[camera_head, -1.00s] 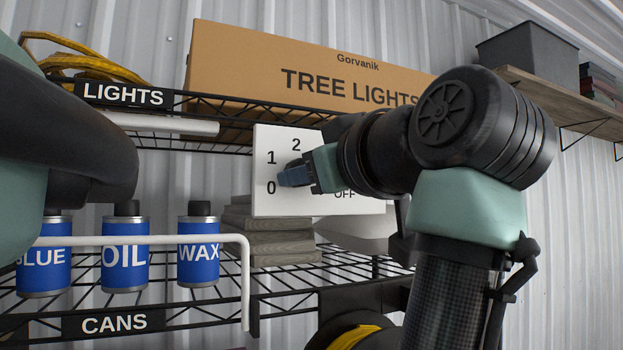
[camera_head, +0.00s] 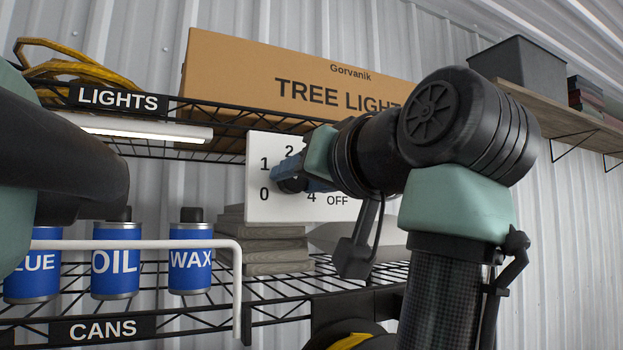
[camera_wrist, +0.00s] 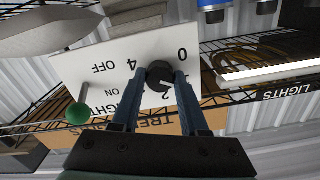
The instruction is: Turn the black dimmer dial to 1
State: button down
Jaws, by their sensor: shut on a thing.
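The black dimmer dial (camera_wrist: 158,73) sits on a white panel (camera_wrist: 103,65) marked with numbers, seen upside down in the wrist view. My gripper (camera_wrist: 162,80) is shut on the dial, one blue finger on each side. A light mark on the dial's face points roughly toward the lower right, between the visible 2 and the side where 1 lies; the 1 is hidden by a finger there. In the head view, my gripper (camera_head: 284,176) reaches the panel (camera_head: 259,207) from the right and covers most of the dial. The 0, 1, 2, 4 and OFF show there.
A green-knobbed lever (camera_wrist: 77,112) stands out from the panel beside ON and OFF. A lit white tube (camera_head: 140,129) hangs under the LIGHTS shelf. Blue cans (camera_head: 190,258) stand behind a white rail (camera_head: 150,242). A TREE LIGHTS box (camera_head: 290,75) is above the panel.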

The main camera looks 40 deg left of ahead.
jog(key=shift+r, duration=0.15)
jog(key=shift+c, duration=2.1)
grip_release()
jog(key=b+v, duration=0.6)
jog(key=v, duration=0.7)
jog(key=shift+b, duration=0.35)
